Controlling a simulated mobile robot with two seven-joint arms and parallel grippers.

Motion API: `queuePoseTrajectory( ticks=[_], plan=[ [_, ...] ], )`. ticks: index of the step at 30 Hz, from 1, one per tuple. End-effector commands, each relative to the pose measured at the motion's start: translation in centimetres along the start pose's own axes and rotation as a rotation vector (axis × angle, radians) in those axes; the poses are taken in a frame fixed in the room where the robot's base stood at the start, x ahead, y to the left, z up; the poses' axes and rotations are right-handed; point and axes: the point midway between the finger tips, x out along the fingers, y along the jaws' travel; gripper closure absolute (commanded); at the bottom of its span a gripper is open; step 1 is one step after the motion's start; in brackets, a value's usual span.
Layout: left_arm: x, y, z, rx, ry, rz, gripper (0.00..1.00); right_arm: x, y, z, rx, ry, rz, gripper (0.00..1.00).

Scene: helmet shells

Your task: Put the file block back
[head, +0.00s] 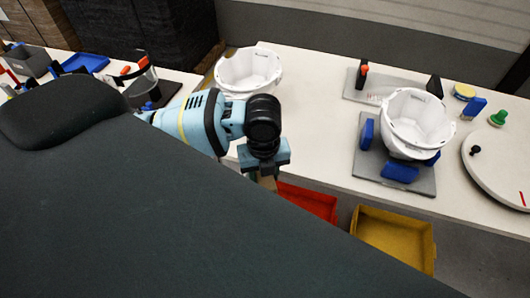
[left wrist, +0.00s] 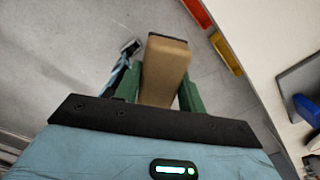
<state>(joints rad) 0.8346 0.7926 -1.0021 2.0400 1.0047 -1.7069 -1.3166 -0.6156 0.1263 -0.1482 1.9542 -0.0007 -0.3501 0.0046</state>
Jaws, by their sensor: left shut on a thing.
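My left gripper (head: 266,170) hangs at the front edge of the white table, above the floor side near the red bin. In the left wrist view its green fingers (left wrist: 160,88) are shut on the file block (left wrist: 163,70), a tan block with a dark strip at its far end. The file block (head: 268,183) shows only as a small tan piece below the gripper in the head view. My right gripper is not in view.
A red bin (head: 308,203) and a yellow bin (head: 393,238) sit below the table's front edge. On the white table (head: 310,118) stand a white helmet shell (head: 247,70) and another shell (head: 417,120) in a blue-padded fixture. A round plate (head: 502,165) lies at right.

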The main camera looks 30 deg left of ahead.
Motion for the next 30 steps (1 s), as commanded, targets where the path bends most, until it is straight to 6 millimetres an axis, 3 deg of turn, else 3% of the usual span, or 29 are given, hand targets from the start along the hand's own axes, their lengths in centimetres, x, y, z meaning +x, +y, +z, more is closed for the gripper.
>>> queuePoseTrajectory(
  ticks=[9, 20, 25, 30],
  plan=[
    [1.9, 0.7, -0.4, 0.451, 0.0, 0.004, 0.78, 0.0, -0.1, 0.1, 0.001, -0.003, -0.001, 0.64],
    [2.3, 0.8, -0.3, 0.56, -0.002, 0.004, 0.78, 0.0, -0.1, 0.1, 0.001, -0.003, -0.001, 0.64],
    [2.5, 0.2, 1.6, 0.554, -0.003, 0.005, 0.78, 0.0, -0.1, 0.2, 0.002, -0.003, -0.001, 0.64],
    [2.8, -0.9, 5.2, 0.552, -0.001, 0.005, 0.78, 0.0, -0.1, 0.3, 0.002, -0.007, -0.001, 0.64]
  ],
)
